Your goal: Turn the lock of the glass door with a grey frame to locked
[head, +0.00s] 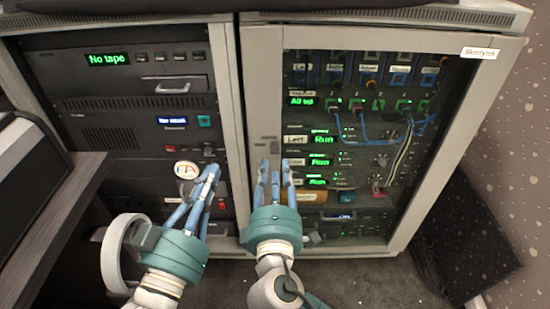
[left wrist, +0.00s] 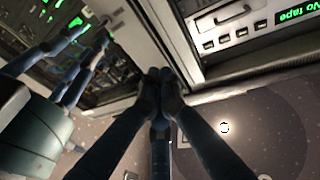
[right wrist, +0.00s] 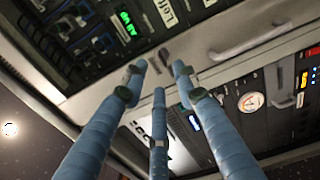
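The glass door with a grey frame (head: 262,90) covers the right rack and looks closed. A small dark grey lock (head: 274,147) sits on the left upright of its frame. The lock also shows in the right wrist view (right wrist: 164,55), just beyond the fingertips; its turn position is too small to tell. My right gripper (head: 275,172) is open and empty, in front of the frame just below the lock, with its fingers pointing at the door. I cannot tell whether they touch it. My left gripper (head: 208,172) has its fingertips together, empty, in front of the left rack.
A grey bar handle (right wrist: 250,42) is on the door frame beside the lock. The left rack (head: 100,110) holds several units, a round white gauge (head: 186,170) and a drawer handle (head: 172,88). A dark desk (head: 55,230) stands at the left. A dark panel (head: 465,240) is at the right.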

